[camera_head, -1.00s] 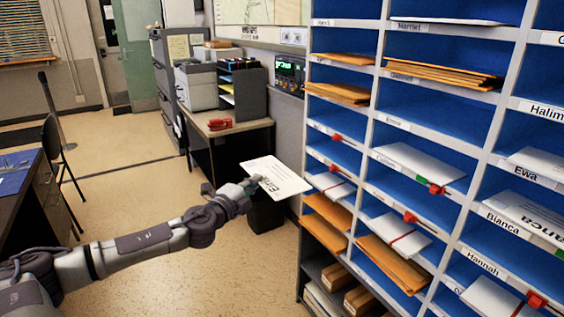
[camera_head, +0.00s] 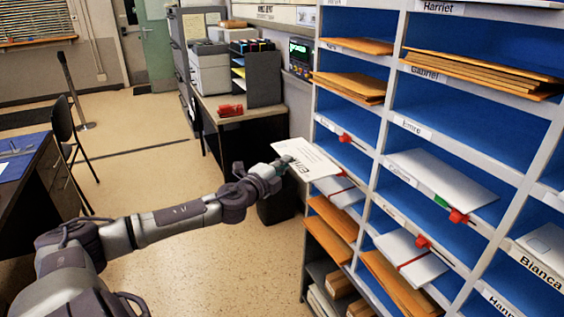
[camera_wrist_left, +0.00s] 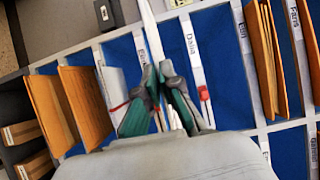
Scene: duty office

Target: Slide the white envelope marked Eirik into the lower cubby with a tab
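My left gripper (camera_head: 284,164) is shut on the edge of a white envelope (camera_head: 310,160) with large dark lettering, partly readable as a name starting with "E". The envelope is nearly flat, its far end overlapping the left column of the blue cubby shelf in the head view; whether it has entered a cubby I cannot tell. In the left wrist view the green-padded fingertips (camera_wrist_left: 160,98) pinch the envelope, seen edge-on (camera_wrist_left: 147,22). Cubbies with red tabs lie around it: one tab (camera_head: 345,138) above the envelope, another (camera_wrist_left: 203,93) beside the "Dalia" label. My right gripper is not in view.
The cubby shelf (camera_head: 388,162) holds brown envelopes (camera_head: 335,218) in the left column and white ones (camera_head: 440,180) further right. A desk (camera_head: 240,118) with a red stapler-like object (camera_head: 230,110) stands behind the arm. The floor (camera_head: 150,175) left of it is open.

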